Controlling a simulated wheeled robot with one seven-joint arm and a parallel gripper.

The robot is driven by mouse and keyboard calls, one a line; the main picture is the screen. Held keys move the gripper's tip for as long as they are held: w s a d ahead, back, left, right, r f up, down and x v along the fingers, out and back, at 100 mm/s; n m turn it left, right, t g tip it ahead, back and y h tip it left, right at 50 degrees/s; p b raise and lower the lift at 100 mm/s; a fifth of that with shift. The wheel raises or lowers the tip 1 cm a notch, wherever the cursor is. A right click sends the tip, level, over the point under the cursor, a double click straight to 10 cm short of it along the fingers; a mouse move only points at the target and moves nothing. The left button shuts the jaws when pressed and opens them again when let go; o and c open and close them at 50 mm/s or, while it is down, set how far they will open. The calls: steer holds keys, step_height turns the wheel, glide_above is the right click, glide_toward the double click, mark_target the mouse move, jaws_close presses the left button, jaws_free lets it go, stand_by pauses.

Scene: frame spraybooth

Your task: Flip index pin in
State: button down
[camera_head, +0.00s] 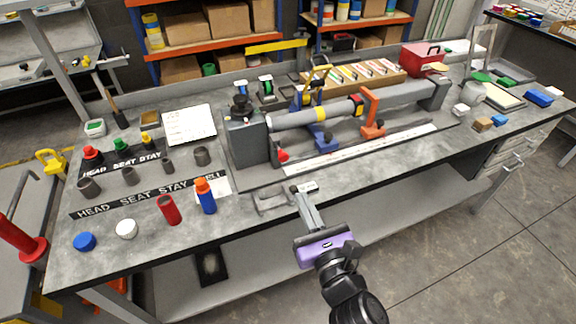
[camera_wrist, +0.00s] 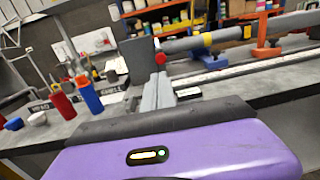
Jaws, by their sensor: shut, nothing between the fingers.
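The index pin appears to be the red-knobbed part (camera_head: 282,156) low on the front right side of the grey headstock block (camera_head: 246,138). In the wrist view the red knob (camera_wrist: 160,58) shows just above my fingertips, and the block (camera_wrist: 138,62) stands behind it. A long grey tube (camera_head: 325,114) with a yellow band runs right from the headstock. My gripper (camera_head: 305,188) is shut and empty over the bench's front edge, in front of the knob and apart from it in the head view. Its fingers (camera_wrist: 158,92) point toward the headstock in the wrist view. How far the pin sits in is too small to tell.
Blue (camera_head: 322,137) and orange (camera_head: 372,115) supports stand along the tube. A grey metal bracket (camera_head: 270,202) lies left of my fingers. A blue bottle with an orange cap (camera_head: 205,196) and a red cylinder (camera_head: 169,210) stand farther left. The front bench strip to the right is clear.

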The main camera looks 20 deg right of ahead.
mark_target(283, 159)
steer(key=w, duration=0.3)
steer(key=w+p, duration=0.1)
steer(key=w, duration=0.6)
steer(key=shift+w+d+r, duration=0.15)
steer(key=shift+w+d, duration=0.15)
steer(key=shift+w, duration=0.1)
steer(key=shift+p, duration=0.3)
steer(key=shift+w+r+p, duration=0.15)
steer(key=shift+w+p, duration=0.15)
steer(key=shift+w, duration=0.7)
